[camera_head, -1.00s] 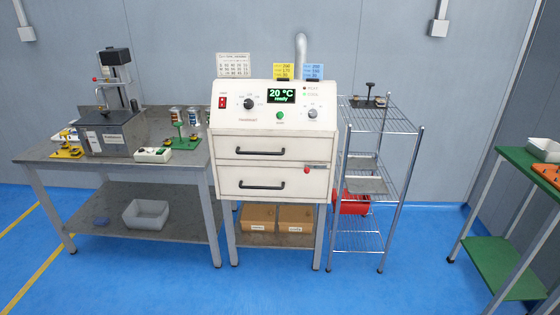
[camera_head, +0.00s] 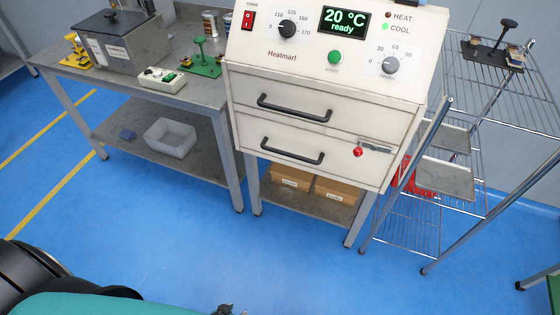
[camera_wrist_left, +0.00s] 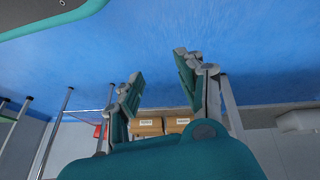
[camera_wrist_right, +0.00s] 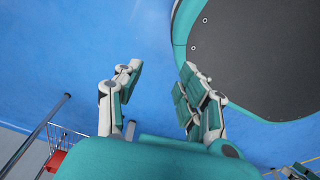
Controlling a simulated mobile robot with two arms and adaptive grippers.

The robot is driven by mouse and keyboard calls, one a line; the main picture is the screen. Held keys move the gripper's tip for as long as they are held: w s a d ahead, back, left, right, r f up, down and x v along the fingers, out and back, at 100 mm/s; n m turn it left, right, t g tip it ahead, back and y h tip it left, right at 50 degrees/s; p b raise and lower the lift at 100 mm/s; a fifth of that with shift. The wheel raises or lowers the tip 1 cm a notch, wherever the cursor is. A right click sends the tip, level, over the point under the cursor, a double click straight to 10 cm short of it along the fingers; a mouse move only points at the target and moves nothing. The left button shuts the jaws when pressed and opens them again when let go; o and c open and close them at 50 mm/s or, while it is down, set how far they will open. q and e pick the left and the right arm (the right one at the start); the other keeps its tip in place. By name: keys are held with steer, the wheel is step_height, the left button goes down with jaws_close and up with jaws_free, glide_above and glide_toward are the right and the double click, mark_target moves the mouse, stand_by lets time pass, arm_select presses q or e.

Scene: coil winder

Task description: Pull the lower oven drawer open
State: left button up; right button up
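The white oven (camera_head: 335,75) stands ahead in the head view. Its lower drawer (camera_head: 270,138) is shut, with a black bar handle (camera_head: 292,151) across its front. A metal latch with a red knob (camera_head: 358,152) sits at the drawer's right side. The upper drawer (camera_head: 250,92) is also shut. My left gripper (camera_wrist_left: 157,75) is open and empty in the left wrist view, over blue floor and apart from the handle. My right gripper (camera_wrist_right: 160,75) is open and empty in the right wrist view. The oven drawers show in neither wrist view.
A steel table (camera_head: 95,75) stands left of the oven, a wire shelf rack (camera_head: 470,75) close to its right. Cardboard boxes (camera_head: 340,192) lie on the shelf beneath the oven. The blue floor (camera_head: 200,245) before the oven is clear. My teal arm crosses the lower left.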

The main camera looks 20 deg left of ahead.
arm_select(q)
steer(key=w+n+t+b, duration=0.2)
steer(key=w+t+b, duration=0.1)
steer(key=w, duration=0.6)
arm_select(e)
steer(key=w+a+r+t+b, duration=0.1)
steer(key=w+r+b, duration=0.1)
steer(key=w, duration=0.3)
steer(key=w+a+r+b, duration=0.1)
steer(key=w+b, duration=0.2)
steer(key=w, duration=0.2)
arm_select(q)
steer(key=n+t+b, duration=0.8)
steer(key=n+t, duration=0.4)
steer(key=n, duration=0.2)
glide_toward(288, 155)
steer(key=x, duration=0.3)
steer(key=b+x, duration=0.1)
steer(key=x, duration=0.6)
steer(key=shift+w+a+f, duration=0.15)
steer(key=shift+w+f, duration=0.1)
steer(key=shift+w, duration=0.05)
arm_select(e)
step_height(288, 155, up, 15)
steer(key=t, duration=0.1)
steer(key=shift+w+d, duration=0.2)
steer(key=shift+d, duration=0.15)
steer(key=shift+r, duration=0.1)
arm_select(q)
jaws_close()
